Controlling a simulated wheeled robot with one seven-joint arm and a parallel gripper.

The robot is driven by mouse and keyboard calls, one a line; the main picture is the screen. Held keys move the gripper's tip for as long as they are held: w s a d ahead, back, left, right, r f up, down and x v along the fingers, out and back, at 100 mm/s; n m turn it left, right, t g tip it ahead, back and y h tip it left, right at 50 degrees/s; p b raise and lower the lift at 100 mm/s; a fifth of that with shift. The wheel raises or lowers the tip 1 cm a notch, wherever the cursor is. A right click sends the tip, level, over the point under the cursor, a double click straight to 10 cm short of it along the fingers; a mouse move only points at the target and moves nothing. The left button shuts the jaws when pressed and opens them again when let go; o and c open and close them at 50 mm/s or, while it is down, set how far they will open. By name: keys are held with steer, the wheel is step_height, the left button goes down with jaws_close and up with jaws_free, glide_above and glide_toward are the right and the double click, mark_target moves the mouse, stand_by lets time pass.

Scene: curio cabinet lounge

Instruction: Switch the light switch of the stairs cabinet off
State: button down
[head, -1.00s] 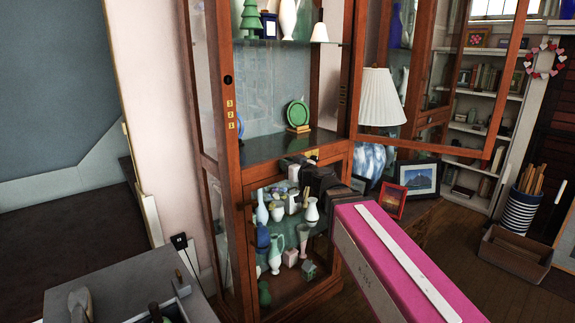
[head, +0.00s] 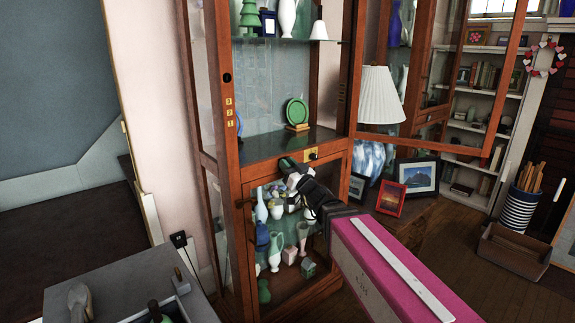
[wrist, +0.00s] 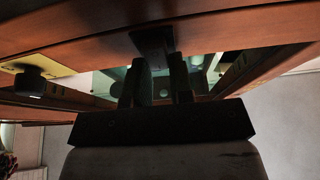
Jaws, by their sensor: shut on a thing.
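The wooden, glass-sided cabinet (head: 196,158) stands in the middle of the head view. On its front rail, a brass plate (head: 305,157) carries a black knob (head: 313,155). The plate (wrist: 12,67) and knob (wrist: 32,82) also show at the left of the wrist view. I cannot tell whether this knob is the light switch. My gripper (head: 285,163) is at the rail, left of the plate. In the wrist view, my gripper (wrist: 157,66) is shut on a dark block (wrist: 152,38) under the wooden rail; the contact is hard to see.
Vases fill the lower compartment; a white jug (head: 276,250) stands there. A green plate (head: 297,112) stands on the shelf above. An open glass door (head: 500,100) swings out to the right. A lamp (head: 382,95) and framed pictures (head: 391,198) stand right of the cabinet.

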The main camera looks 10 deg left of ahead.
steer(key=shift+f, duration=0.1)
stand_by(0.3)
steer(key=c, duration=1)
jaws_free()
